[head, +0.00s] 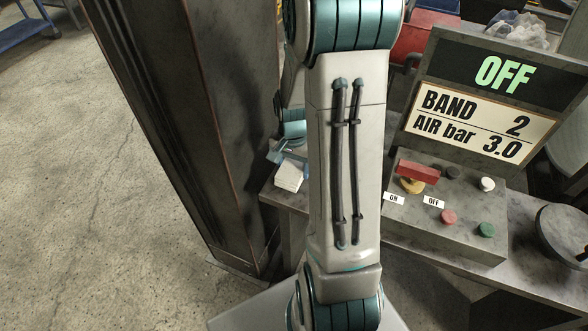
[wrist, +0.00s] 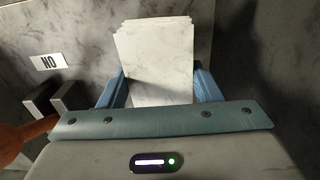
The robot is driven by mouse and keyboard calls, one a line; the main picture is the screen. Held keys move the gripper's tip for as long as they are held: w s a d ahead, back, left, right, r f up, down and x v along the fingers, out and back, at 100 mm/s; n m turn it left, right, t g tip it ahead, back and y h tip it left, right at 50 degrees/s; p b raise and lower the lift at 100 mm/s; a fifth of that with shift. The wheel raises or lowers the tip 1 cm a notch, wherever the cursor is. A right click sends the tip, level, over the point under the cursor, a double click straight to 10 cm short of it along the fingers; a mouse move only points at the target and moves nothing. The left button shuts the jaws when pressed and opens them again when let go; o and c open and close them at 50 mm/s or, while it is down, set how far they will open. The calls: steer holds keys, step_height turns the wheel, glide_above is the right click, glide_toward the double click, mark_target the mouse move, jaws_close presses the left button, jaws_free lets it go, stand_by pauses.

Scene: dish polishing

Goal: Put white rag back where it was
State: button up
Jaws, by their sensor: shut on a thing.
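The white rag (wrist: 156,60) is a pale, folded stack with uneven edges. In the wrist view it lies between the two blue fingers of my gripper (wrist: 158,88), which is shut on it. In the head view the rag (head: 289,176) shows at the left end of the grey bench, just left of my arm. My gripper (head: 287,156) is beside it there, partly hidden by my arm. I cannot tell whether the rag rests on the bench or is just above it.
A control box (head: 455,205) with a red-handled switch and several coloured buttons stands right of my arm. Behind it a display panel (head: 488,95) reads OFF, BAND 2, AIR bar 3.0. A tall dark cabinet (head: 180,110) stands close on the left. A round dark object (head: 565,235) is at the right.

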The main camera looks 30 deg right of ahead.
mark_target(293, 166)
steer(key=shift+f, duration=0.9)
steer(key=o, duration=0.9)
step_height(293, 166, up, 12)
steer(key=shift+s+a+r+n+t, duration=0.5)
steer(key=shift+s+a+r+n, duration=0.9)
steer(key=shift+s+a+n, duration=0.5)
steer(key=shift+s+a+r+n+t, duration=0.5)
steer(key=shift+s+a+r+n, duration=0.95)
steer(key=shift+s+a, duration=0.6)
steer(key=shift+s+a+r+n+t, duration=0.5)
steer(key=shift+s+a+r+n, duration=0.8)
steer(key=shift+s+a+n, duration=0.65)
steer(key=shift+s+d, duration=0.1)
